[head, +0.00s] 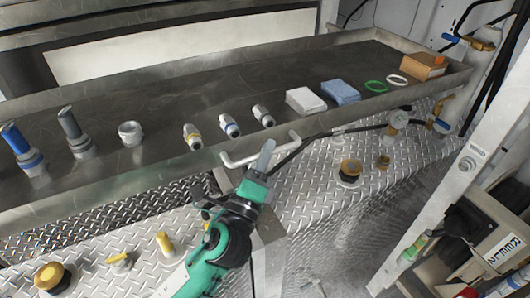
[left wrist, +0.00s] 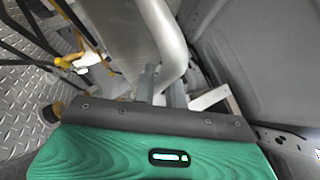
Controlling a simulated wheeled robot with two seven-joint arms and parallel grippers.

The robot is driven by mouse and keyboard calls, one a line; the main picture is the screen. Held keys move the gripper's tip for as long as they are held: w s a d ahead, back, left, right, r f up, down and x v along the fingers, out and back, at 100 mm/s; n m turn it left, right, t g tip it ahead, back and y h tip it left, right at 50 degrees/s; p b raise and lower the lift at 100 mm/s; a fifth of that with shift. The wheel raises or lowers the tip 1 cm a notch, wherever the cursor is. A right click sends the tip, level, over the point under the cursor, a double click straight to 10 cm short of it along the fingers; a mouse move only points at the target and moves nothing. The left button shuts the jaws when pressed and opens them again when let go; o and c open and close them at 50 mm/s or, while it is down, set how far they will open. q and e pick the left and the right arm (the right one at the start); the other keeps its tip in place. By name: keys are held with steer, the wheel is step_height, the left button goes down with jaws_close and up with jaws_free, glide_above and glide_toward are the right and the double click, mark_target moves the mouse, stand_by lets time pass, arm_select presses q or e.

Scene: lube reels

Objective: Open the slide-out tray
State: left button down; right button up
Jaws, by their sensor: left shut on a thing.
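The slide-out tray (head: 110,188) is a long, shallow grey metal tray with a raised rim, running across the head view. A pale bar handle (head: 236,162) sticks out from its front edge near the middle. My left gripper (head: 266,158), on a green arm, is at the right part of this handle and is shut on it. In the left wrist view the gripper's fingers (left wrist: 161,85) meet the thick pale bar of the handle (left wrist: 168,40). The fingertips' far ends are partly hidden by the bar. My right gripper is not in view.
On the tray stand several metal fittings (head: 229,126), a white block (head: 305,100), a blue block (head: 340,92), green and white rings, and a cardboard box (head: 423,66). Diamond-plate metal (head: 330,195) with capped ports (head: 350,170) lies in front. A white post (head: 455,170) stands at right.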

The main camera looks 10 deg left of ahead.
arm_select(q)
steer(key=c, duration=1.7)
jaws_free()
steer(key=shift+c, duration=0.2)
steer(key=shift+f, duration=0.1)
steer(key=shift+s+a+f+b, duration=0.15)
steer(key=shift+s+f+b, duration=0.1)
steer(key=shift+s+b, duration=0.1)
steer(key=b+v, duration=0.4)
steer(key=v, duration=0.8)
steer(key=shift+s, duration=0.45)
steer(key=shift+a, duration=0.15)
